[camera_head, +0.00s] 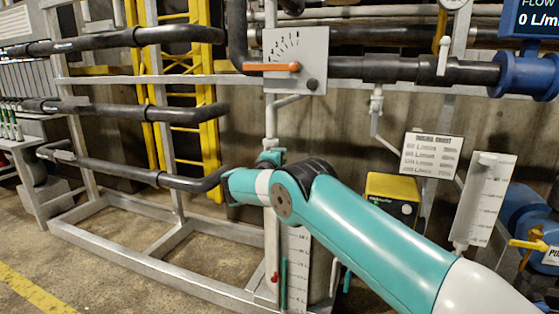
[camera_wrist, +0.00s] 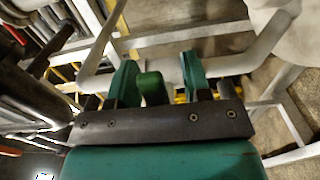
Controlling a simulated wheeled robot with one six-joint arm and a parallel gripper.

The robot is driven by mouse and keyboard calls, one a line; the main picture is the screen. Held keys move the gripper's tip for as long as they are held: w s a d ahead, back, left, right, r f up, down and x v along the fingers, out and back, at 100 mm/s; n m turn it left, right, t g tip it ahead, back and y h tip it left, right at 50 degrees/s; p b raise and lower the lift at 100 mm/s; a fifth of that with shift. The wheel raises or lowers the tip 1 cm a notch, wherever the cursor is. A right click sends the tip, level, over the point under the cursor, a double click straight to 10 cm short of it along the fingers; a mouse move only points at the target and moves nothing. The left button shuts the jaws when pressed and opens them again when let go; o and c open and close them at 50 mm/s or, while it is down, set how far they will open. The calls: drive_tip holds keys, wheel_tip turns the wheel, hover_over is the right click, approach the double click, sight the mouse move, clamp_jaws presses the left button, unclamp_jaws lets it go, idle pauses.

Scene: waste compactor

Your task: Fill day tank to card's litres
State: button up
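My gripper (camera_wrist: 160,80) shows in the wrist view with its two green fingers apart. A short dark green rounded piece (camera_wrist: 152,88) stands between them, nearer the left finger, with a gap to the right finger; what it belongs to is unclear. In the head view my arm reaches in from the lower right, and its end is near the grey post below the orange lever (camera_head: 272,67) on a dial plate (camera_head: 309,48). A scaled gauge (camera_head: 297,255) stands low behind my arm. I cannot identify the day tank.
A blue flow display (camera_head: 532,14) reads 0 L/min. A yellow box (camera_head: 392,193), a white scaled board (camera_head: 487,198) and a blue pump with a yellow handle (camera_head: 530,244) stand right. Black pipes (camera_head: 130,172) and a metal frame fill the left. Open floor lies lower left.

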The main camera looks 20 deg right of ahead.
drive_tip(key=p+v, duration=0.1)
drive_tip(key=v, duration=1.6)
drive_tip(key=shift+s, duration=0.15)
drive_tip(key=shift+a, duration=0.15)
